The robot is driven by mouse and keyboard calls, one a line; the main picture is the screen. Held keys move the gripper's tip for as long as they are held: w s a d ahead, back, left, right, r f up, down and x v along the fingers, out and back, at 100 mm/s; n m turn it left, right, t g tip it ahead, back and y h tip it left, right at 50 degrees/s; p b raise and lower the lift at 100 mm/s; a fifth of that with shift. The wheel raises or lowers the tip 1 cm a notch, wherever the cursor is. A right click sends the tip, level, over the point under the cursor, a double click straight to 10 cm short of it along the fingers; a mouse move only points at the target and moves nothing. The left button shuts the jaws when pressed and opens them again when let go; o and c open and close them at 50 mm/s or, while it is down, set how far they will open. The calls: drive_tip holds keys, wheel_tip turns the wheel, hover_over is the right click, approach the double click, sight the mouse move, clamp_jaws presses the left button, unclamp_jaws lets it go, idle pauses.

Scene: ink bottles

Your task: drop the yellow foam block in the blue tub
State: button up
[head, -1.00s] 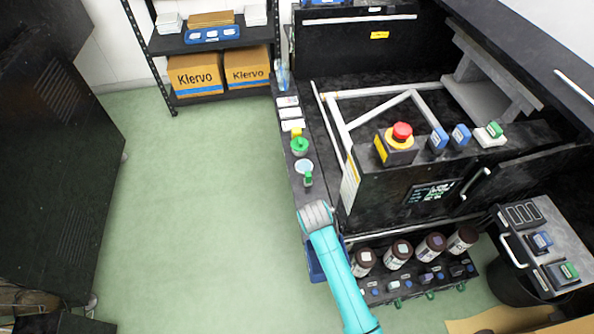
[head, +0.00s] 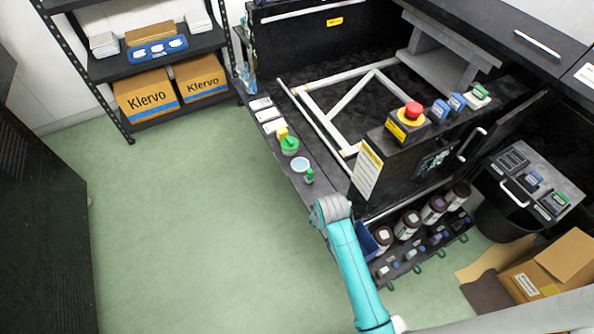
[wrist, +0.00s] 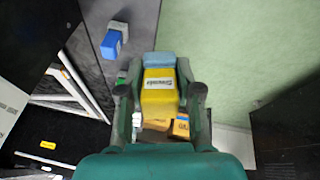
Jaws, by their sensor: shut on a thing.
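In the wrist view the yellow block (wrist: 160,97) with dark lettering sits between the two fingers of my gripper (wrist: 160,76). The gripper is shut on it. A light blue piece (wrist: 159,60) shows at the block's far end; I cannot tell whether it is part of the block. In the head view my teal arm reaches up from the bottom, and the gripper and held block cannot be made out there. A blue tub (head: 368,241) stands beside the arm, left of the brown bottles, and is partly hidden by the arm.
Brown bottles (head: 407,224) stand in a low rack beside the black machine (head: 334,60). A narrow ledge holds a green-capped item (head: 290,144) and a small yellow item (head: 282,132). A shelf with Klervo boxes (head: 146,96) stands at the back. Green floor on the left is clear.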

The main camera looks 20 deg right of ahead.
drive_tip(key=s+d+r+n+y, duration=0.3)
drive_tip(key=s+d+n, duration=0.5)
drive_tip(key=s+d, duration=0.25)
wheel_tip(320, 180, down, 6)
drive_tip(key=shift+w+d, duration=0.35)
drive_tip(key=shift+d, duration=0.1)
drive_tip(key=o, duration=1)
drive_tip(key=v, duration=1.2)
drive_tip(key=shift+w, duration=0.1)
